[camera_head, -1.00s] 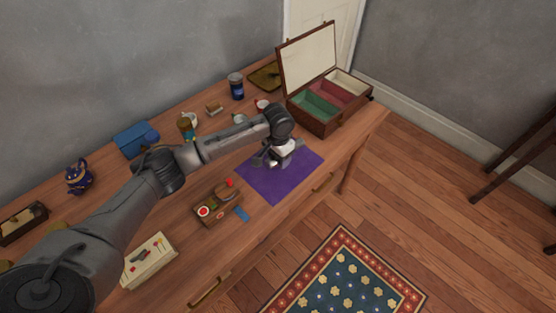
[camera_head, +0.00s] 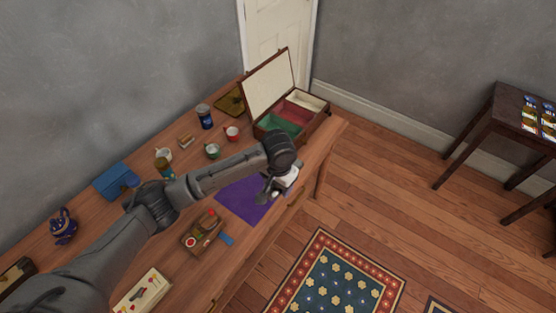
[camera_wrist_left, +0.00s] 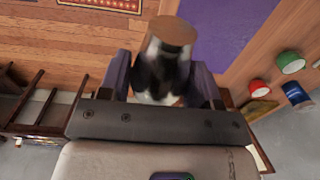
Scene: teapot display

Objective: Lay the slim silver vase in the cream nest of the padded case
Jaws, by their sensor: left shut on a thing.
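My left gripper (camera_head: 278,188) is shut on the silver vase (camera_head: 291,176), by the front table edge at the purple mat's right side. In the left wrist view the vase (camera_wrist_left: 163,68) is shiny between the two fingers, its flat brown end (camera_wrist_left: 172,30) facing away from the wrist. Part of it is hidden by the gripper. The padded case (camera_head: 290,125) stands open at the table's far right end, beyond the gripper. It has green, red and cream compartments; the cream nest (camera_head: 307,101) is at the far right and looks empty. My right gripper is out of view.
The purple mat (camera_head: 240,203) lies under my arm. Red (camera_head: 232,133) and green (camera_head: 212,151) cups and a dark blue jar (camera_head: 204,117) stand left of the case. Its raised lid (camera_head: 268,82) stands at the back. A wooden box (camera_head: 203,232) sits in front.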

